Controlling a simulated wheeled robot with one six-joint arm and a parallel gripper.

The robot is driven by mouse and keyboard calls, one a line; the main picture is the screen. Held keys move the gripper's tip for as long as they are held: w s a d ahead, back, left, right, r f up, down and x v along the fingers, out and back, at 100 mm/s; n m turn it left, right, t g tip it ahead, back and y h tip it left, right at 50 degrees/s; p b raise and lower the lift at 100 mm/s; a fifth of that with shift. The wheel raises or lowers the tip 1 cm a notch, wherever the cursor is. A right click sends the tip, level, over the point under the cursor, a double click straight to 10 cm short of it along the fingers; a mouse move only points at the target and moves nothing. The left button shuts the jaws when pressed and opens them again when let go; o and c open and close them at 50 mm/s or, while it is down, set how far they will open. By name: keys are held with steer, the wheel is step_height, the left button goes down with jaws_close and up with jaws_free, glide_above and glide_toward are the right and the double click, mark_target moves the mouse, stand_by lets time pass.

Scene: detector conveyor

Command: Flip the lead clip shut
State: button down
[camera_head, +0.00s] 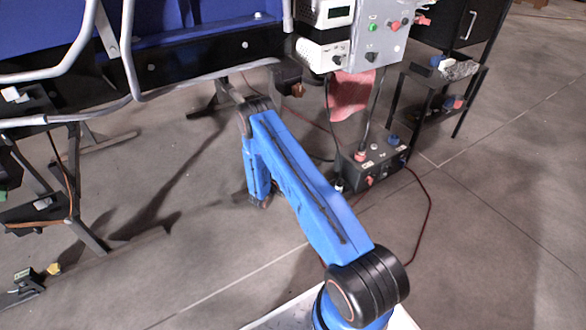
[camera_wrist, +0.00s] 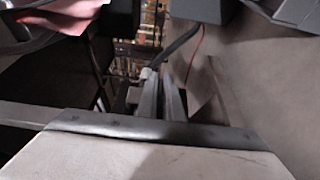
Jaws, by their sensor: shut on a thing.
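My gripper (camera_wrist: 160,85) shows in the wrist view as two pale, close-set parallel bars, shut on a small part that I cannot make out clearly. A black cable (camera_wrist: 180,44) and a thin red lead (camera_wrist: 197,40) run just beyond the tips. I cannot pick out the lead clip with certainty in either view. In the head view my blue arm reaches up from the lower right and its far part bends down below the conveyor; my gripper is hidden there.
The blue conveyor (camera_head: 225,33) with its grey tube rails fills the upper left. A grey control box (camera_head: 375,35) stands top centre, above a black floor box (camera_head: 372,163) with plugs and a red lead. A black cabinet (camera_head: 463,25) is at upper right. The right floor is clear.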

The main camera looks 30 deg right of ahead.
steer(key=shift+f, duration=0.1)
steer(key=c, duration=1.9)
jaws_free()
steer(key=shift+a, duration=0.15)
steer(key=v, duration=1.7)
steer(key=shift+s, duration=0.1)
steer(key=shift+a, duration=0.1)
